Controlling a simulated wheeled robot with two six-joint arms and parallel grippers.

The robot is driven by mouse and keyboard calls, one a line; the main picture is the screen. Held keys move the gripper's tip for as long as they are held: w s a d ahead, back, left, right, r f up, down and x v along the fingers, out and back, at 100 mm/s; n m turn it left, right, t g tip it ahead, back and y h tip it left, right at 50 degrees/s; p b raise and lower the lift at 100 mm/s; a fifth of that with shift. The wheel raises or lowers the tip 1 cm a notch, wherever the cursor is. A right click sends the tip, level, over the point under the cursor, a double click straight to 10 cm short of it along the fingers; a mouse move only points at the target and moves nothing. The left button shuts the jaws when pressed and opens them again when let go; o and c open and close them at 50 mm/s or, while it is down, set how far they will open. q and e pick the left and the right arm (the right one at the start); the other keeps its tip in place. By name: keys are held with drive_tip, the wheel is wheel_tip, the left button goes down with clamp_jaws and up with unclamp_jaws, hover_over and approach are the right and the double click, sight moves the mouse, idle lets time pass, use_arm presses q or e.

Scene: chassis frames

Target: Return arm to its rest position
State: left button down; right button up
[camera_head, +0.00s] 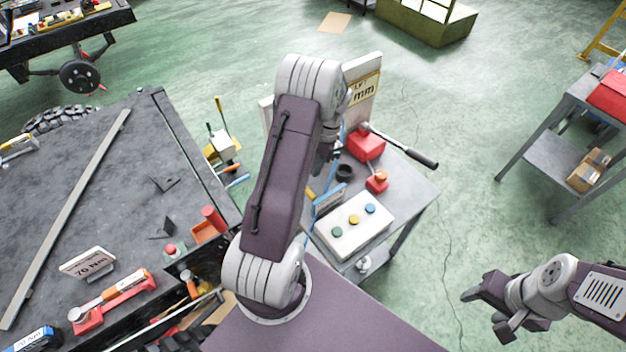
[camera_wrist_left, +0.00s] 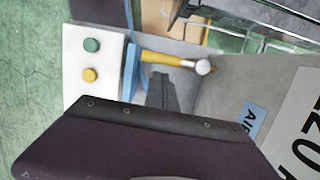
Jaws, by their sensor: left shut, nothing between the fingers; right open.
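My left arm (camera_head: 275,180) stands folded in the middle of the head view, its dark upper link rising from the base and its elbow at the top. My left gripper (camera_head: 322,158) hangs behind this link, partly hidden, shut and empty beside the small grey table (camera_head: 408,190). My right gripper (camera_head: 490,303) is at the lower right of the head view, open and empty over the green floor.
The grey table holds a white button box (camera_head: 347,232), also in the left wrist view (camera_wrist_left: 88,58), and a red device (camera_head: 366,142) with a black-gripped lever. A dark workbench (camera_head: 90,190) with tools lies left. A grey cart (camera_head: 545,150) stands right. Floor between is clear.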

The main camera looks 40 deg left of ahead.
use_arm(q)
drive_tip(key=shift+w+d+r, duration=0.1)
drive_tip(key=shift+w+r, duration=0.25)
drive_tip(key=shift+r, duration=0.25)
drive_tip(key=shift+w+d+r, duration=0.1)
drive_tip(key=shift+w+r, duration=0.2)
drive_tip(key=shift+r, duration=0.3)
